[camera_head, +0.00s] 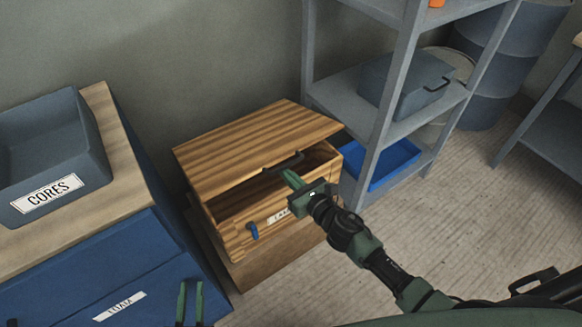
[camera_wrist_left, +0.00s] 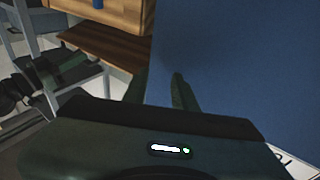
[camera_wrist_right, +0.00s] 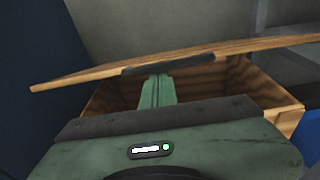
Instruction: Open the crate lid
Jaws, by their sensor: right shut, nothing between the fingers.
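The wooden crate (camera_head: 232,212) sits low between the blue cabinet and the shelf rack. Its striped lid (camera_head: 245,138) is partly raised, with a dark gap below its front edge; the lid also shows in the right wrist view (camera_wrist_right: 240,50). A black handle (camera_head: 283,164) is on the lid's front edge. My right gripper (camera_head: 291,178) is shut and empty, its fingertips at the gap just under the handle; whether they touch the lid is unclear. My left gripper (camera_head: 190,300) is open and empty in front of the blue cabinet, away from the crate.
The blue cabinet (camera_head: 165,260) with a wooden top (camera_head: 115,130) stands left of the crate, carrying a grey CORES bin (camera_head: 50,150). A grey shelf rack (camera_head: 385,125) with a blue tray (camera_head: 395,165) stands close on the right. The floor at right is clear.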

